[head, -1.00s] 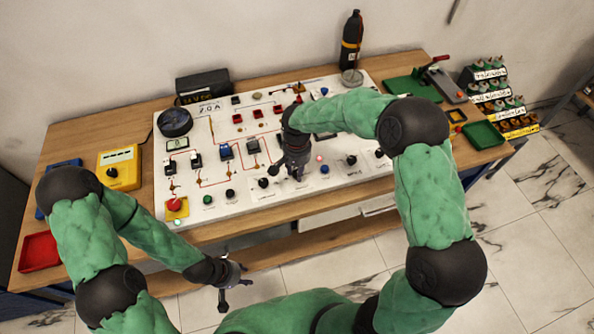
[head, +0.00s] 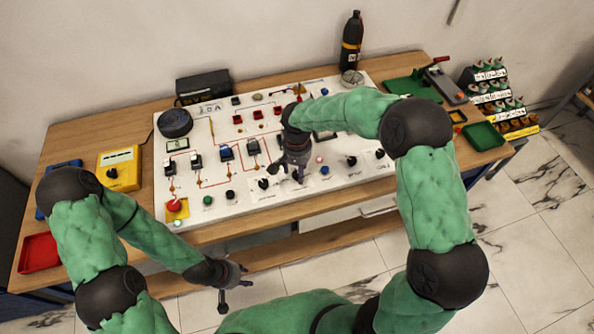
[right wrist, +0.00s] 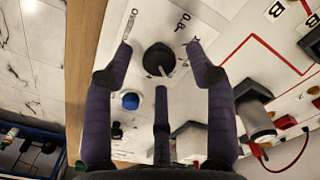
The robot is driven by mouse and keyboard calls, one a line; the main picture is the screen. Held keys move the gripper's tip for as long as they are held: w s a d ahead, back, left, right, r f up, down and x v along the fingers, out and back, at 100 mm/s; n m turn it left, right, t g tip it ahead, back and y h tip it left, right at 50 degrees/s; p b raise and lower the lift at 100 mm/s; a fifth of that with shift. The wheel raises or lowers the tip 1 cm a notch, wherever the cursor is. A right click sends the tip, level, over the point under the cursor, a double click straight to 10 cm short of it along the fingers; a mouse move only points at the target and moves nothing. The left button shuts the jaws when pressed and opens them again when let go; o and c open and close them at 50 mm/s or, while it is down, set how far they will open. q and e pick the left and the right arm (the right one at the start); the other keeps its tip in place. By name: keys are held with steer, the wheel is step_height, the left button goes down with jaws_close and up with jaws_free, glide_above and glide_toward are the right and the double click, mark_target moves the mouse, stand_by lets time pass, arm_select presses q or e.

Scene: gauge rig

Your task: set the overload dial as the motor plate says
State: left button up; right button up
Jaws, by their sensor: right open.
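A round black dial (right wrist: 158,60) with a white pointer line stands on the white panel in the right wrist view, with small printed marks beside it. My right gripper (right wrist: 160,65) is open, with its fingers spread around and short of the dial; I cannot tell whether any touches it. In the head view my right gripper (head: 292,174) is low over the panel's front part. My left gripper (head: 232,288) is open and empty in front of the table. A pale label (head: 209,108) at the panel's back left is too small to read surely.
The white panel (head: 240,202) carries several knobs, switches and wires. A blue button (right wrist: 130,100) sits close to the dial. A yellow meter (head: 119,168) and a red tray (head: 40,253) are at the left. A dark bottle (head: 351,42) stands behind; green trays (head: 483,136) are at the right.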

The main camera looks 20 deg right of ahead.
mark_target(297, 174)
step_height(297, 174, up, 11)
stand_by(0.4)
stand_by(0.4)
